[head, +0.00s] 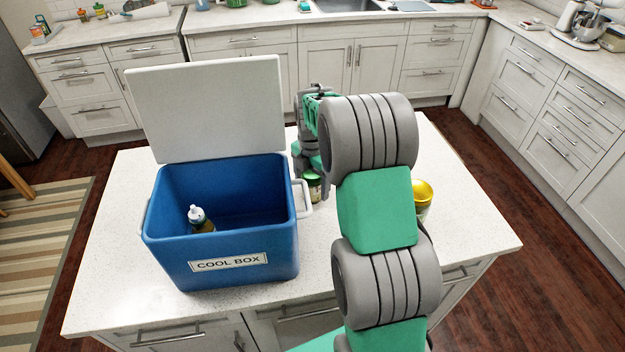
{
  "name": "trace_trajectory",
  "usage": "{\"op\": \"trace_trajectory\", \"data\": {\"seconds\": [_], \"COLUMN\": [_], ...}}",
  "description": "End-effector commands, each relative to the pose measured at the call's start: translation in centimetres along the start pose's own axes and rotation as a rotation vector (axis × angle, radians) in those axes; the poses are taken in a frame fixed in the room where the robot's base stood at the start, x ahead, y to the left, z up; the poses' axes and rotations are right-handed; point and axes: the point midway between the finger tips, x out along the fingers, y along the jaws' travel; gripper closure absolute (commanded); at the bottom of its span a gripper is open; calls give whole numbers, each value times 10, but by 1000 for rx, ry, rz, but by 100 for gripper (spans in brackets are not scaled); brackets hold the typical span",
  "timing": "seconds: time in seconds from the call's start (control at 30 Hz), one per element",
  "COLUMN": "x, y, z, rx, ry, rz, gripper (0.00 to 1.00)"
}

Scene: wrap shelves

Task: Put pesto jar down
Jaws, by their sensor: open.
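The pesto jar (313,187), small with a green label or lid, is at the white island counter, just right of the blue cool box near its white side handle. It looks upright and seems to rest on the counter, but its base is partly hidden. My gripper (312,176) is open, pointing down at the jar, with its dark fingers close around the jar's upper part. I cannot tell whether a finger touches it. My own arm hides the area right of the jar.
The blue cool box (222,279) stands at the left with its white lid (215,110) raised. A bottle with a white cap (199,218) is inside it. A yellow container (423,192) stands right of my arm, partly hidden. The counter's right end (470,225) is clear.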

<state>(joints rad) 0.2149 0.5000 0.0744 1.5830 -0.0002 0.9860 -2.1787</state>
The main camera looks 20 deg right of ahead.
Motion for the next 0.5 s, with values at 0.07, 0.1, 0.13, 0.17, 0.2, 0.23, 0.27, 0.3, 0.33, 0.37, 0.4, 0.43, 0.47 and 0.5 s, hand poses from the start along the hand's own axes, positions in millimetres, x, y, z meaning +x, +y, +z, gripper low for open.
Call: {"op": "trace_trajectory", "data": {"seconds": [0.07,0.1,0.13,0.17,0.2,0.23,0.27,0.3,0.33,0.37,0.4,0.43,0.47,0.5], "x": [9,12,13,14,14,14,14,14,14,14,14,14,14,14], "y": [0,0,0,0,0,0,0,-1,-1,-1,-1,-1,-1,-1], "z": [0,0,0,1,1,1,1,1,2,2,2,2,2,2], "rx": [1,2,2,2,3,3,4,4,4,5,5,5,5,6], "ry": [1,0,0,-1,-1,-1,-1,-1,-1,-1,-1,-1,-1,-1], "rz": [-1,0,0,1,1,2,1,1,1,1,1,1,1,2], "gripper": [16,16,16,16,16,16,16,16,17,20,23,25,28,31]}}
